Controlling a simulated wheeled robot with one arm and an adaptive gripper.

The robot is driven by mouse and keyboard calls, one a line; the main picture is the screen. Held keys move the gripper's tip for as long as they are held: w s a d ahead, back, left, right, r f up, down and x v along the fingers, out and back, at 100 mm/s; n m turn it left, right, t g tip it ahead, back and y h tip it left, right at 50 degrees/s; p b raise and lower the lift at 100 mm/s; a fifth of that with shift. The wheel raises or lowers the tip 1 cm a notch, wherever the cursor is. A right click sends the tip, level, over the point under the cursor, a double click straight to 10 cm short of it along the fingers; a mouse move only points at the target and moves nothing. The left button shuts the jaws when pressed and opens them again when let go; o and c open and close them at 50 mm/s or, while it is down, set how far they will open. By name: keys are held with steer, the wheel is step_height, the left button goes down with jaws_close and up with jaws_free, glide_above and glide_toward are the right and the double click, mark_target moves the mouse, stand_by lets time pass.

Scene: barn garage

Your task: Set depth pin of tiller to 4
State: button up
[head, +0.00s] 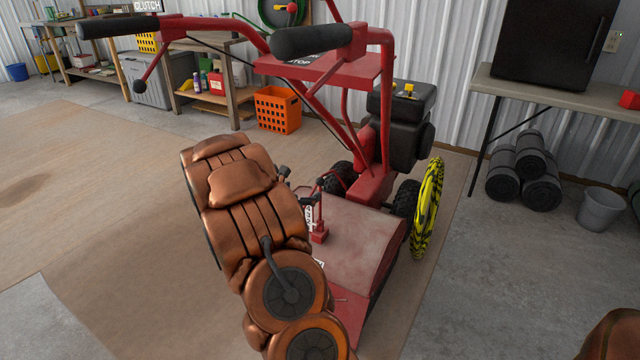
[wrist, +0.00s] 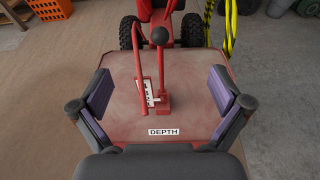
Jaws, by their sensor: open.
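The red tiller (head: 350,235) stands on the brown floor covering, its handlebars toward me. On its hood, the depth lever (wrist: 160,70) stands upright with a dark ball knob (wrist: 160,36) on top. A white numbered plate (wrist: 145,92) is beside its base; its numbers are too small to read. A DEPTH label (wrist: 163,132) lies nearer to me on the hood. The plate also shows partly in the head view (head: 309,217). My gripper (wrist: 162,103) is open and empty above the hood, with its fingers on either side of the lever, not touching it.
A curved red rod (wrist: 139,65) rises just left of the lever. The handlebar grip (head: 310,40) and red frame stand beyond my arm. A yellow and black hose coil (head: 428,208) hangs at the tiller's right. An orange crate (head: 278,110) and workbenches stand behind.

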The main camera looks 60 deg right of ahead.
mark_target(318, 183)
steer(key=shift+x, duration=5.7)
steer(key=shift+c, duration=0.2)
jaws_close()
